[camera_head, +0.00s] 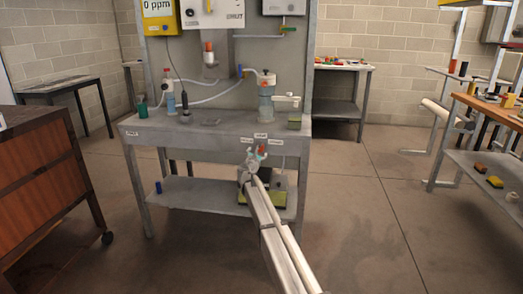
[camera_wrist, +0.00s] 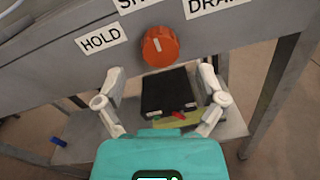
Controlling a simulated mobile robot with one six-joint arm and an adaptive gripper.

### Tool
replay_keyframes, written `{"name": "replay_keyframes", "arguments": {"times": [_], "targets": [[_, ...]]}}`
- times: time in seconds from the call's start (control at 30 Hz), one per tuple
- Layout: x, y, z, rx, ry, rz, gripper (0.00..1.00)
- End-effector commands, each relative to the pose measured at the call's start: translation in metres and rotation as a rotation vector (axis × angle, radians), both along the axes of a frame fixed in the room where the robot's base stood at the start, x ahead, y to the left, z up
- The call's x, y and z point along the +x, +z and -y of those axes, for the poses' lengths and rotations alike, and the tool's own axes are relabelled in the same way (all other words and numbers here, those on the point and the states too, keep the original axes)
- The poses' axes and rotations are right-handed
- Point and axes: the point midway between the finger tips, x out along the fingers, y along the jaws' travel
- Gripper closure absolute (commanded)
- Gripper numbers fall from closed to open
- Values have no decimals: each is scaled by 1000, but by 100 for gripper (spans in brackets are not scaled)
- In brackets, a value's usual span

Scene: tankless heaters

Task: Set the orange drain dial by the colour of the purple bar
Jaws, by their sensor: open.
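The orange drain dial (camera_wrist: 160,46) sits on the front edge of the bench, its white mark pointing roughly up. It also shows in the head view (camera_head: 262,149), partly behind my gripper. A HOLD label (camera_wrist: 101,39) is to its left, a partly cut-off label starting with S (camera_wrist: 136,4) above, and a DRAIN label (camera_wrist: 214,4) to the upper right. My gripper (camera_wrist: 160,72) is open and empty, its fingers spread either side and just short of the dial, apart from it. I cannot make out a purple bar in either view.
The grey bench (camera_head: 150,128) carries bottles, hoses and a glass vessel (camera_head: 266,100). Its lower shelf (camera_head: 190,196) holds a dark box (camera_wrist: 166,91). A wooden cabinet (camera_head: 45,190) stands left and a shelf unit (camera_head: 480,165) right.

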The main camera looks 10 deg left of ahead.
Motion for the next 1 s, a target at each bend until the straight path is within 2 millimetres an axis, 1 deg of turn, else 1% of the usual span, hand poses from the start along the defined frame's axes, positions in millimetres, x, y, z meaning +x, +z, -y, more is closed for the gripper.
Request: {"name": "replay_keyframes", "arguments": {"times": [0.03,0.1,0.3,0.47,0.77,0.87,1.0], "targets": [[11,0,0,0,-1,0,11],[20,0,0,0,-1,0,11],[37,0,3,0,0,0,11],[43,0,4,0,0,0,11],[43,0,5,0,0,0,11],[43,0,5,0,-1,0,27],[43,0,5,0,-1,0,53]]}}
